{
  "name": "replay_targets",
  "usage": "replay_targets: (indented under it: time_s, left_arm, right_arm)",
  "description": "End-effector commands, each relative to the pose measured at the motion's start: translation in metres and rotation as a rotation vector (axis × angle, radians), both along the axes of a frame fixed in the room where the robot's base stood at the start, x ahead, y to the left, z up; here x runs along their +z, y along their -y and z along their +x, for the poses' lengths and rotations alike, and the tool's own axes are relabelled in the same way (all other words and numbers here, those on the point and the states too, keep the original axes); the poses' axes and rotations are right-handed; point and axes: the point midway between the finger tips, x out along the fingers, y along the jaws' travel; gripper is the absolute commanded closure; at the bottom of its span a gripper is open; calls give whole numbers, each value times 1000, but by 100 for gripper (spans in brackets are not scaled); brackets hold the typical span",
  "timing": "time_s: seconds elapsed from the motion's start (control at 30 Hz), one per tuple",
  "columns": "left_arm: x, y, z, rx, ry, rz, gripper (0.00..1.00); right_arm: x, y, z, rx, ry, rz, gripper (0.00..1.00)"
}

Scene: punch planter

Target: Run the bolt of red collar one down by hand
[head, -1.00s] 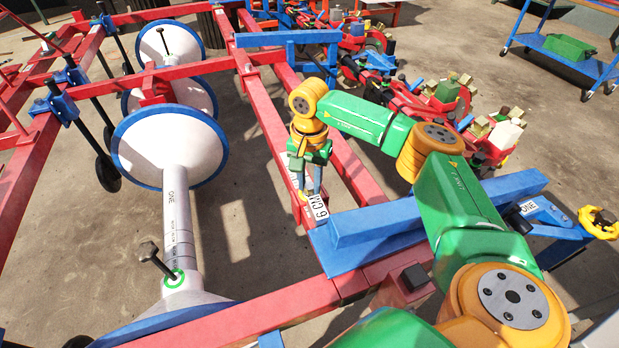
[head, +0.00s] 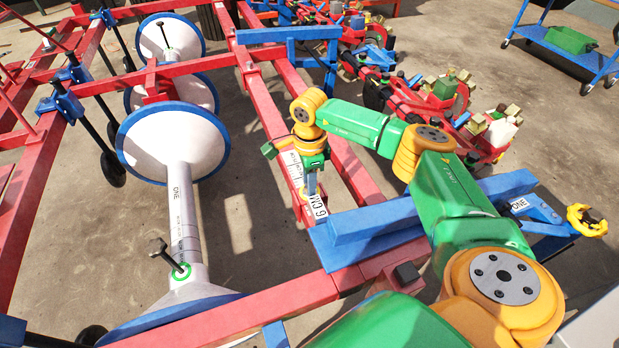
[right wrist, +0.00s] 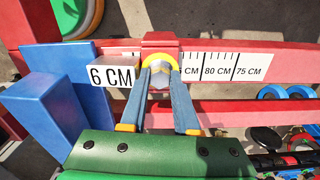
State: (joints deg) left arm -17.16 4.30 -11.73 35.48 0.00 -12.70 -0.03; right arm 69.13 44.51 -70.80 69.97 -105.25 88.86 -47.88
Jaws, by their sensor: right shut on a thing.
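The red collar (right wrist: 160,40) sits around the red bar with the printed scale in the right wrist view. A yellow ring (right wrist: 172,60) lies on it around a grey bolt (right wrist: 160,68), mostly hidden between my fingers. My right gripper (right wrist: 159,72) is shut on the bolt, its two fingers slanting together onto it. In the head view my right gripper (head: 311,188) points down at the red bar (head: 280,135) beside the "6 CM" block. The collar is mostly hidden there. My left gripper is not in view.
A block marked "6 CM" (right wrist: 112,74) stands close left of my fingers, with a blue beam (right wrist: 45,110) beyond it. A yellow handwheel (head: 588,220) is at the right.

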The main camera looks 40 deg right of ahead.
Motion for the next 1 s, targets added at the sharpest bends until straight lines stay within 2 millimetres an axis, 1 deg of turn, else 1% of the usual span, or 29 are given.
replay_targets:
  time_s: [0.03,0.7,1.0]
  left_arm:
    - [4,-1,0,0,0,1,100]
    - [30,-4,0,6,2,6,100]
    - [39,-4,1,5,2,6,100]
  right_arm:
    - [3,0,0,-40,1,0,100]
    - [3,1,0,-667,0,-2,100]
    - [2,1,0,-879,0,-2,100]
